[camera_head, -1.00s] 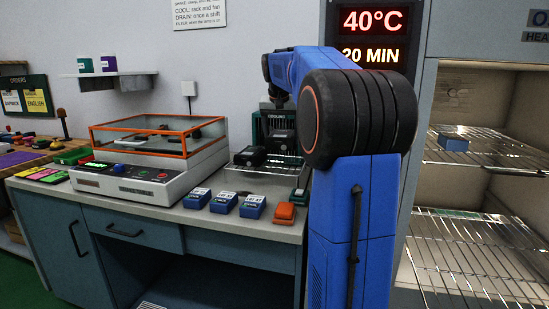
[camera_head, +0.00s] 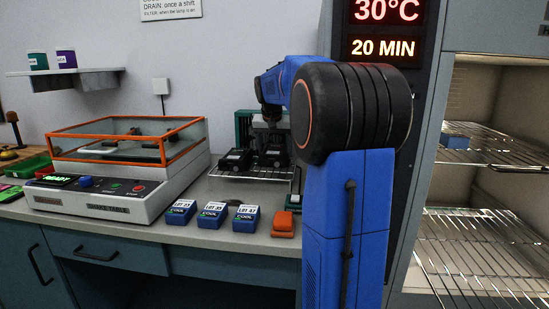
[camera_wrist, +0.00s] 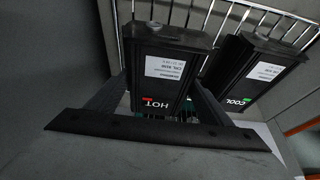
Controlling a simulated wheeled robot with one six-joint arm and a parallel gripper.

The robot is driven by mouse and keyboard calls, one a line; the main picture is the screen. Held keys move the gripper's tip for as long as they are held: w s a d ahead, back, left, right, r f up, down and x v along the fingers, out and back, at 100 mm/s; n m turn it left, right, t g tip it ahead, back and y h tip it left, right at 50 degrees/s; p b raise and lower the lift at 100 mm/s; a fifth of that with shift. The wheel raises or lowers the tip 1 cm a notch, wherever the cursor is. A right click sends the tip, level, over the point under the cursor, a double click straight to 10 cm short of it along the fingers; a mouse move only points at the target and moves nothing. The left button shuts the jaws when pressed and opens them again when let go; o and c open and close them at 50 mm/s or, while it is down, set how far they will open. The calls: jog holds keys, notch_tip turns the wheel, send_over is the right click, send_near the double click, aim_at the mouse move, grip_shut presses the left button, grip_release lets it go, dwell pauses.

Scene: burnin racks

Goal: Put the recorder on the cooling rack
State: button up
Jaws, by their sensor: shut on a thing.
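My gripper (camera_wrist: 160,100) is shut on a black recorder (camera_wrist: 172,45) with a white label and a red-marked "HOT" tag. In the head view the held recorder (camera_head: 274,156) is low over or on the wire cooling rack (camera_head: 255,174); I cannot tell whether it touches. In the wrist view the rack's bars (camera_wrist: 226,18) run behind it. A second black recorder (camera_wrist: 257,76), tagged "COOL" with a green mark, sits beside it on the rack. It also shows in the head view (camera_head: 235,160), left of the held one. My arm hides part of the rack area.
Several blue boxes with lot labels (camera_head: 213,216) and an orange object (camera_head: 284,224) lie along the counter's front. An orange-framed machine (camera_head: 115,165) stands left. A sign (camera_head: 385,45) reads 30°C, 20 MIN. An open cabinet with wire shelves (camera_head: 475,245) is right.

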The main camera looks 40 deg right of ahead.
jog(key=shift+f, duration=1.1)
jog(key=o, duration=1.5)
jog(key=shift+f, duration=0.1)
jog(key=v, duration=1.1)
jog(key=shift+r, duration=0.3)
jog(key=shift+s+a+r, duration=0.1)
jog(key=shift+a+r, duration=0.05)
jog(key=shift+r, duration=0.1)
